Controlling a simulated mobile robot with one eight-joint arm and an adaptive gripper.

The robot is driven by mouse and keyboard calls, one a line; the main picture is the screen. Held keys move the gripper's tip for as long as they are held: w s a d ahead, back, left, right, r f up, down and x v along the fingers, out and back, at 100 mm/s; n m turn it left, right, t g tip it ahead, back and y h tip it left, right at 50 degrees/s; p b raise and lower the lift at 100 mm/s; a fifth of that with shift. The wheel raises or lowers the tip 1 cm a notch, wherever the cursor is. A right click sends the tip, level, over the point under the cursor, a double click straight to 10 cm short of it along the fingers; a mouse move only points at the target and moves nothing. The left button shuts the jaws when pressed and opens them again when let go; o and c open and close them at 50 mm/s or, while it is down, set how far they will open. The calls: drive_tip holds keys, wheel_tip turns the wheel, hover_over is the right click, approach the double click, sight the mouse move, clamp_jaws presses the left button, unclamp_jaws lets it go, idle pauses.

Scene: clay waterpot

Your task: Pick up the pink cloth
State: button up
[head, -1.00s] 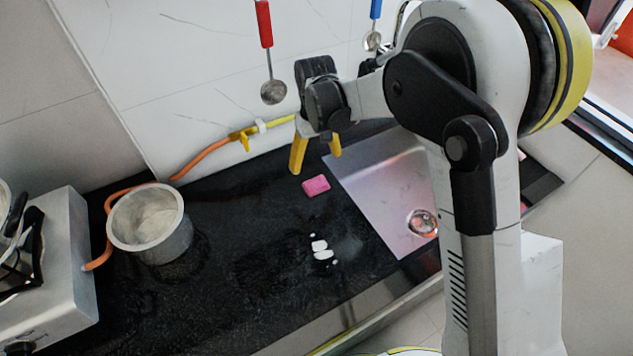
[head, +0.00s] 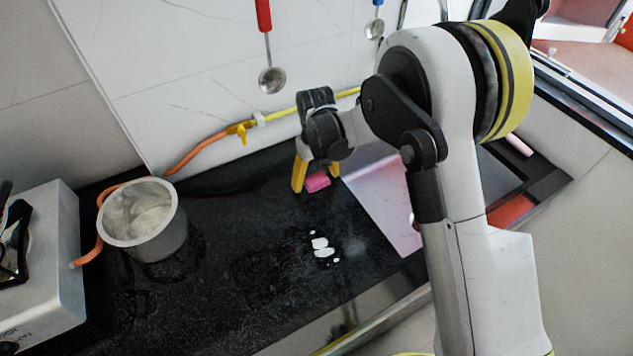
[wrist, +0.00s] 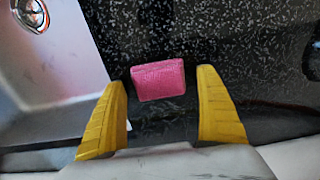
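The pink cloth (head: 317,182) is a small folded block on the black counter beside the sink's left edge. In the wrist view the pink cloth (wrist: 158,80) lies just beyond the fingertips, centred between them and apart from both. My gripper (head: 316,182) has yellow fingers and points down over the counter close to the cloth. In the wrist view my gripper (wrist: 165,75) is open and empty, with a gap wider than the cloth. In the head view one finger partly covers the cloth.
The metal sink (head: 385,200) is right of the cloth. A metal pot (head: 160,245) and a stove (head: 45,270) stand at the left. White blobs (head: 322,248) lie in front of the cloth. An orange hose (head: 195,155) runs along the wall, under a hanging ladle (head: 272,80).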

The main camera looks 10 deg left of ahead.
sight(317, 178)
drive_tip(key=c, duration=0.7)
drive_tip(key=shift+r, duration=0.4)
wheel_tip(317, 178, up, 4)
drive_tip(key=shift+d+p, duration=0.15)
drive_tip(key=shift+p, duration=1.05)
drive_tip(key=d+r+p, duration=0.3)
drive_tip(key=d+r, duration=0.3)
drive_tip(key=d, duration=0.5)
drive_tip(key=shift+s+d, duration=0.15)
drive_tip(key=shift+d, duration=0.05)
drive_tip(key=shift+r, duration=0.1)
